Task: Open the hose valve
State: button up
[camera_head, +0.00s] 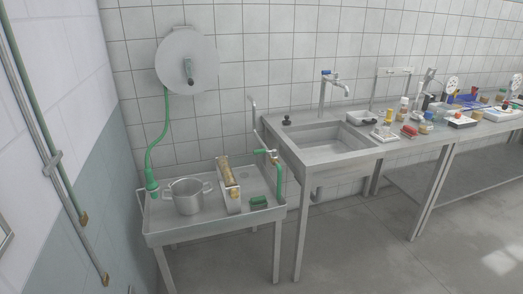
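A valve with a green lever (265,152) shows at the right back of a steel tray table, on a pipe beside the sink bench. A short green hose (280,182) hangs down from it to the tray. The lever looks roughly level, but it is too small to tell whether the valve is open or shut. A round grey hose reel (187,60) is on the tiled wall, with a dark handle at its middle. A longer green hose (163,125) runs from it to a green fitting (151,180) at the tray's left back corner. My gripper is not in view.
The tray table (220,228) bears a steel pot (187,198), a holder with a brass-coloured piece (226,172) and a green block (258,202). The sink bench (340,158) stands close on the right, with small items farther along. Pipes (52,165) run down the left wall. Floor in front is clear.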

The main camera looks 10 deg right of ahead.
aim_at(259, 151)
jog(key=i, duration=0.9)
jog(key=z, duration=0.6)
jog(key=k, duration=0.15)
jog(key=u, duration=2.95)
